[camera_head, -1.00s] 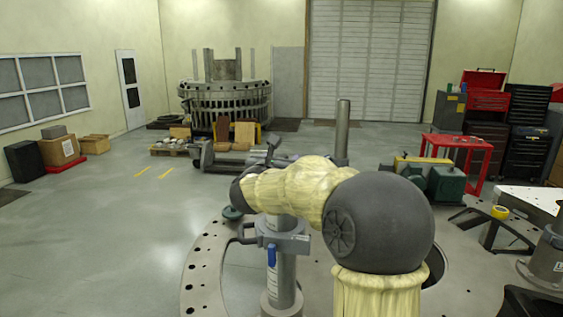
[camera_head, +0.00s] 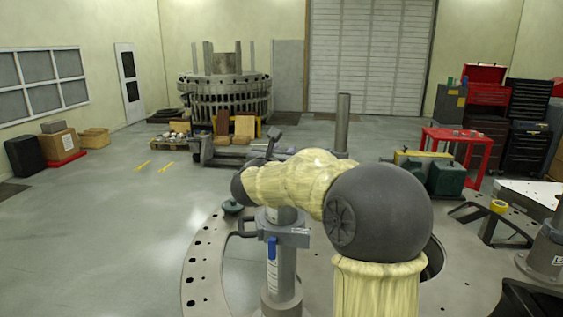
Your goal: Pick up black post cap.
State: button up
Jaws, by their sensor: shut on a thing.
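My gripper (camera_head: 269,148) shows only in part, as a small dark shape just above my yellow-sleeved arm, left of centre. It is shut, and a small dark piece (camera_head: 278,131), which seems to be the black post cap, sticks up tilted from it, clear of the floor. The fingers are too small and too covered by my arm to make out. A bare grey post (camera_head: 342,122) stands upright to the right of the gripper, behind my arm.
The ringed turret plate (camera_head: 196,262) with holes lies below my arm. A grey stand (camera_head: 282,265) with a blue handle rises under the sleeve. A dark green knob (camera_head: 232,207) sits near the plate's left edge. A red table (camera_head: 458,136) stands right; open floor lies left.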

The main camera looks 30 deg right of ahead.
aim_at(282, 149)
notch_tip(282, 149, up, 10)
jog(key=shift+r+b, duration=0.1)
jog(key=shift+b, duration=0.85)
